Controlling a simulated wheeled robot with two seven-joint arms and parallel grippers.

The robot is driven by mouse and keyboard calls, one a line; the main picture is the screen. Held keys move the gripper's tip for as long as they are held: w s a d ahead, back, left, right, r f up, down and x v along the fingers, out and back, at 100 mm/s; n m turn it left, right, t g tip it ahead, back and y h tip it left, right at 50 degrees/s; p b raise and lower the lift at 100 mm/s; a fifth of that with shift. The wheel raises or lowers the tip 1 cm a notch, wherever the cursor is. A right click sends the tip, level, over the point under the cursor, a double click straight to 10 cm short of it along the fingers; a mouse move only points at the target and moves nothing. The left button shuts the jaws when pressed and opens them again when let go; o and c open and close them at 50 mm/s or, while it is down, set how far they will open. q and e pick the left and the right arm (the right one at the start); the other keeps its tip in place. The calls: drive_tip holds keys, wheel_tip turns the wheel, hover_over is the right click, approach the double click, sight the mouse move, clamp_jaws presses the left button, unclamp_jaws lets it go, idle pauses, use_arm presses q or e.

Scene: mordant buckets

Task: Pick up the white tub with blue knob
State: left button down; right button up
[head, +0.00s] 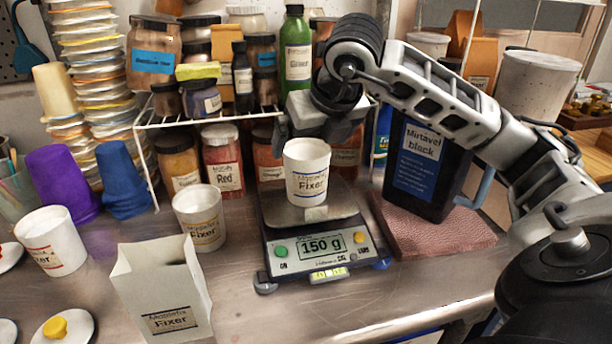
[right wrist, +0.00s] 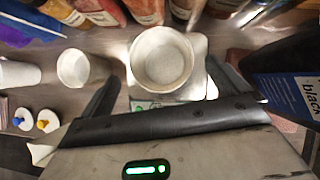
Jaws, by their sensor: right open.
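A white tub (head: 307,175) labelled Fixer stands upright and open on the scale pan, with pale contents visible in the right wrist view (right wrist: 163,62). I see no knob on it. A white lid with a blue knob (right wrist: 21,117) lies on the table at the left of the right wrist view. My left gripper is out of view.
The scale (head: 320,248) reads 150 g. A paper Fixer bag (head: 163,290) stands at front left, near a yellow-knobbed lid (head: 57,327). A wire rack (head: 165,122) with jars is behind; a black Mirtavel jug (head: 418,165) stands on a red mat (head: 440,236) at right.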

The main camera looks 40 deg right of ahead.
sight(304, 158)
drive_tip(key=p+x, duration=0.1)
drive_tip(key=x, duration=0.6)
drive_tip(key=shift+d+f, duration=0.1)
drive_tip(key=c, duration=1.1)
drive_tip(key=shift+c, duration=0.2)
